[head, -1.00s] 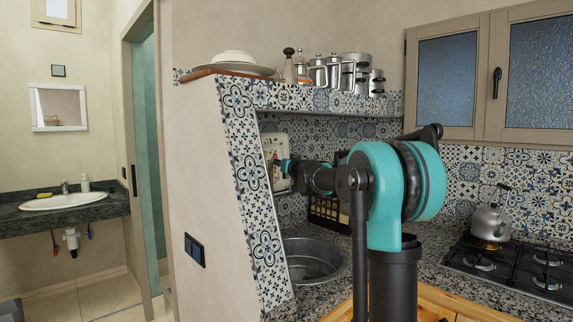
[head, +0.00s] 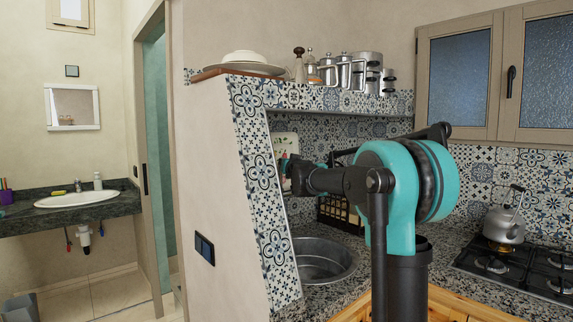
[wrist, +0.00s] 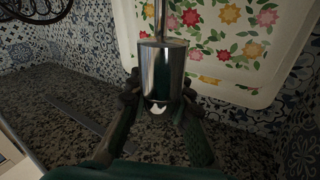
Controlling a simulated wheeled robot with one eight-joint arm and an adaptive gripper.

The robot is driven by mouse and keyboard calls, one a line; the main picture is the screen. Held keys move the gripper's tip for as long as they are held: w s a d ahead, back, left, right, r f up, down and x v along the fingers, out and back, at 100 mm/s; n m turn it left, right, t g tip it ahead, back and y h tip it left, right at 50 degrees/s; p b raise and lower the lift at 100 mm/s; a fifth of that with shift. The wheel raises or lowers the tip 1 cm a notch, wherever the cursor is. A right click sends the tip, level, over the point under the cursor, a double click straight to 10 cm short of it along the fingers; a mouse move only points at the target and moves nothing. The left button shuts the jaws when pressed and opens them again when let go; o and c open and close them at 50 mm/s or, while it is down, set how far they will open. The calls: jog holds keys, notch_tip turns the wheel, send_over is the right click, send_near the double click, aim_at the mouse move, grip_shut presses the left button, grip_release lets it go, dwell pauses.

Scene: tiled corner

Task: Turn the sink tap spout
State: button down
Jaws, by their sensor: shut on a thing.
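The chrome tap part (wrist: 160,68), a shiny upright cylinder with a thin stem above it, is in the middle of the wrist view. My gripper (wrist: 160,100) is shut on it, one dark finger on each side. I cannot tell from this close view which part of the tap the cylinder is. In the head view my arm reaches left over the round metal sink (head: 325,262), toward the tiled partition. There the tap is not discernible, and my gripper is small and partly hidden by the partition edge.
A tiled partition (head: 262,185) stands left of the sink. A flowered tray (wrist: 235,45) stands behind the tap. A shelf with pots (head: 365,70) runs above. A kettle (head: 493,220) sits on the hob (head: 520,268) at the right. Granite counter surrounds the sink.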

jog(key=c, duration=1.4)
grip_release()
jog(key=shift+o, duration=0.2)
jog(key=s+d, duration=0.1)
jog(key=s, duration=1.1)
jog(key=shift+d, duration=0.25)
jog(key=shift+c, duration=0.5)
